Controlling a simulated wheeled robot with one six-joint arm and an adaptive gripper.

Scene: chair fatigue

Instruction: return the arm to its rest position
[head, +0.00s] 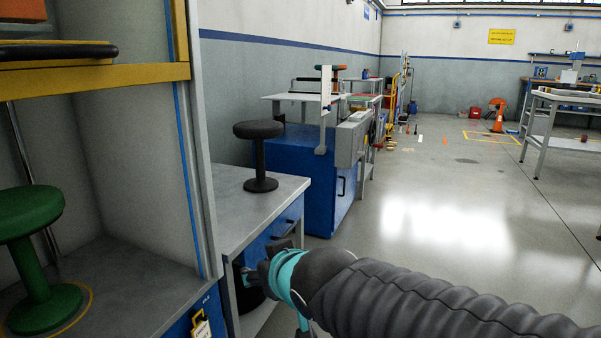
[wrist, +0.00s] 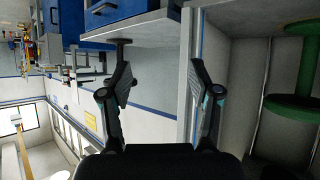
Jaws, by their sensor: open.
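My arm reaches in from the lower right of the head view, sleeved in dark ribbed covering with a teal band. My gripper (head: 268,268) is at its far end, in front of the grey-topped blue cabinet and below its top. Its fingers are only partly visible there. In the wrist view my gripper (wrist: 161,82) shows two dark fingers spread wide, with nothing between them. That view is turned over, with the floor side up. No rest position is marked in either view.
A black stool (head: 259,145) stands on the grey cabinet top (head: 225,205). A green stool (head: 35,255) stands in the shelf bay at left; it also shows in the wrist view (wrist: 298,82). The shelf post (head: 200,150) is close to my gripper's left. Open floor (head: 450,215) lies right.

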